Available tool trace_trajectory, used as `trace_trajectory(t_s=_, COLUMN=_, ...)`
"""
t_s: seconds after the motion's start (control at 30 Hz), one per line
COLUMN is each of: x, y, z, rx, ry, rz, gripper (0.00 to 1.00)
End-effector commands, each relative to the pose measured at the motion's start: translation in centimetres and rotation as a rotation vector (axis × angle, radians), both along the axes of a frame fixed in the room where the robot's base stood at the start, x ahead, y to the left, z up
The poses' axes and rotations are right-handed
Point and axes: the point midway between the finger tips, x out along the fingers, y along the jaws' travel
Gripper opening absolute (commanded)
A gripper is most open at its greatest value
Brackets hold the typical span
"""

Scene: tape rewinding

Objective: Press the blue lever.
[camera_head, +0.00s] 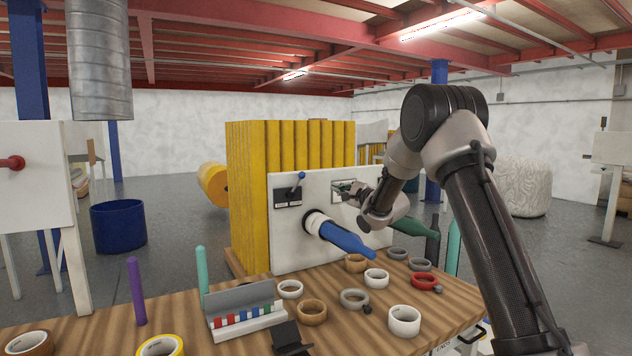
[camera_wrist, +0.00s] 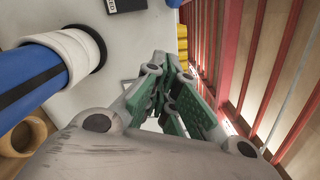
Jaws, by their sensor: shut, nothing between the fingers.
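The blue lever (camera_head: 300,178) is a small blue-tipped stick on a dark plate, on the upright white panel (camera_head: 290,248) in the head view. In the wrist view a bit of blue shows at the top edge, beside a dark labelled plate; I cannot tell if it is the lever. My gripper (camera_head: 342,187) is in front of the panel, to the right of the lever and apart from it. Its green-padded fingers are shut and empty in the wrist view (camera_wrist: 165,75).
A blue cylinder (camera_head: 345,239) with a white ring sticks out of the panel below my gripper; it is at left in the wrist view (camera_wrist: 28,75). Tape rolls, including a white one (camera_head: 404,321), and a color-marked box (camera_head: 247,318) stand on the wooden table (camera_head: 445,313).

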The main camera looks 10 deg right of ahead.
Motion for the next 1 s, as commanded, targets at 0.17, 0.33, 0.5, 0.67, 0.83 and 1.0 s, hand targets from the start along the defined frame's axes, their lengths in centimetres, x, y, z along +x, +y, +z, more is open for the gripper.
trace_trajectory(t_s=0.17, x=0.0, y=0.0, z=0.0, rx=-0.001, ry=0.000, rz=-0.001, gripper=0.00)
trace_trajectory(t_s=0.33, x=0.5, y=0.2, z=0.0, rx=-0.002, ry=0.001, rz=-0.001, gripper=0.00)
trace_trajectory(t_s=0.5, x=2.9, y=1.2, z=0.0, rx=-0.001, ry=0.001, rz=-0.001, gripper=0.00)
trace_trajectory(t_s=0.67, x=6.2, y=2.4, z=0.1, rx=-0.003, ry=0.000, rz=-0.001, gripper=0.00)
trace_trajectory(t_s=0.83, x=9.5, y=3.6, z=0.1, rx=-0.003, ry=0.000, rz=-0.001, gripper=0.00)
trace_trajectory(t_s=1.0, x=9.1, y=6.0, z=1.4, rx=-0.003, ry=-0.001, rz=0.000, gripper=0.00)
